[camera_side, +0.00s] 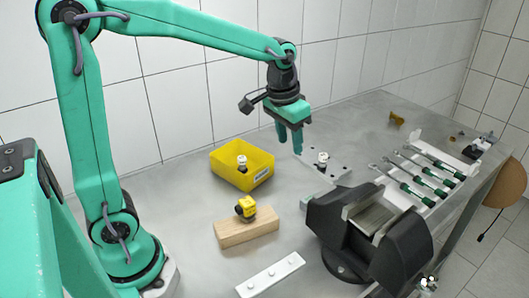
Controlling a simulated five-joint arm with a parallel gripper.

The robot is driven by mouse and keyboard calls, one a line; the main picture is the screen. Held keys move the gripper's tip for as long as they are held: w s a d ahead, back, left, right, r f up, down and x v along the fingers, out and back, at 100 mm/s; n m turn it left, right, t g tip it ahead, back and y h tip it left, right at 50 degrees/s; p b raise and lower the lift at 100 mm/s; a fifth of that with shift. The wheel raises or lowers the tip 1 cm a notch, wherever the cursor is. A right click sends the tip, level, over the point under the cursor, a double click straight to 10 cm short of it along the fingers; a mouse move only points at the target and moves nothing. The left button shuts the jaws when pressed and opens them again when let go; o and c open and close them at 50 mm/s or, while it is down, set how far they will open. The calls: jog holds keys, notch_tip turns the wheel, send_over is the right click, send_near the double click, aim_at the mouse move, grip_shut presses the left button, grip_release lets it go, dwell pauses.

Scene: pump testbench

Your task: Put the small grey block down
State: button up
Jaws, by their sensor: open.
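My gripper (290,149) is open, its green fingers pointing down above the back middle of the metal bench. I cannot make out a small grey block between or under the fingers. A flat grey plate (340,169) with a small metal and black fitting (323,158) on it lies to the right of the fingertips. I cannot tell whether any part of it is the small grey block.
A yellow bin (258,180) stands left of the gripper. In front are a wooden block (248,229) bearing a yellow part (245,207), and a white strip (270,276). A black vise (330,230) stands at front right. Several green-handled tools (424,193) lie behind it.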

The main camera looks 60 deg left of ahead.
jog(key=s+r+t, duration=0.1)
jog(key=s, duration=0.7)
jog(key=s+a+r+t, duration=0.1)
jog(key=s+t, duration=0.1)
jog(key=s, duration=0.7)
jog(key=shift+s+a+r+t, duration=0.15)
jog(key=shift+s+r+t, duration=0.1)
jog(key=shift+r+t, duration=0.05)
dwell(0.4)
